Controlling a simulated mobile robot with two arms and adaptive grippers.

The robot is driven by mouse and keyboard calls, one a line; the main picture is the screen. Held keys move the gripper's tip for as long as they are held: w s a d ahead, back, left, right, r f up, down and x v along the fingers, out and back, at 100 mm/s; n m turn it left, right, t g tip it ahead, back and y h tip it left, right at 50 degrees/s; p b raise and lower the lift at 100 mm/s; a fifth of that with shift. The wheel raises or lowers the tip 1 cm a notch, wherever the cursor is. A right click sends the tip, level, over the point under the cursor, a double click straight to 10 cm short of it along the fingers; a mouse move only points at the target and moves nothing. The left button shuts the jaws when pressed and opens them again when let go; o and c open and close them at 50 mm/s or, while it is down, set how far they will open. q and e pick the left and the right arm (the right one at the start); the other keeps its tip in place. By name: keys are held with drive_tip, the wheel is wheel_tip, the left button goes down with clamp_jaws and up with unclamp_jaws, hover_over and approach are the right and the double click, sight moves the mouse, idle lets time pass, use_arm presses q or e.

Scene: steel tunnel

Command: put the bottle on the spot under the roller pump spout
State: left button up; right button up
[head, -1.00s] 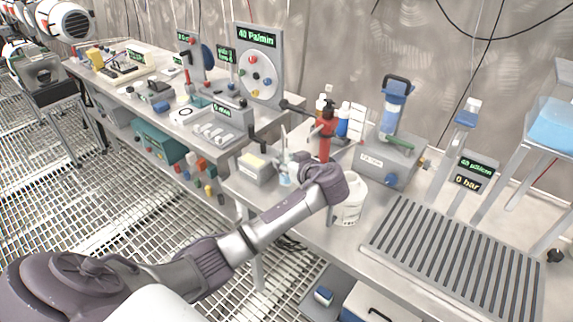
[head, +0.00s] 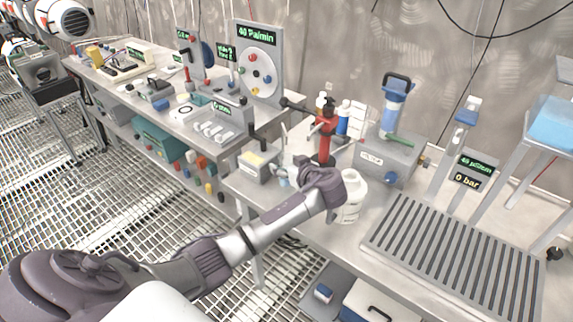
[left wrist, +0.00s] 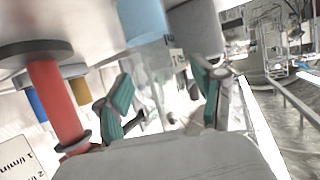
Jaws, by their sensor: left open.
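A clear bottle with blue in it (left wrist: 143,22) shows at the top middle of the left wrist view, just beyond and between the fingers of my left gripper (left wrist: 165,100). The gripper is open, with green pads apart. In the head view, the small bluish bottle (head: 284,181) stands on the bench beside my left gripper (head: 296,170), whose fingers are partly hidden by my wrist. The panel with a round wheel and coloured knobs (head: 258,68), marked 40 P/min, looks like the roller pump. I cannot make out its spout or the spot clearly. My right gripper does not show.
A red stand (head: 325,145) is close behind my wrist, and shows in the left wrist view (left wrist: 52,95). A white bottle (head: 352,200) stands right beside my wrist. A box with a yellow top (head: 254,166) is left of the fingers. A slotted rack (head: 455,255) fills the right.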

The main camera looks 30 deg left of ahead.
use_arm(q)
drive_tip(key=shift+r, duration=0.3)
drive_tip(key=b+v, duration=0.1)
drive_tip(key=v, duration=1.1)
drive_tip(key=shift+f, duration=0.2)
drive_tip(key=shift+s, duration=0.1)
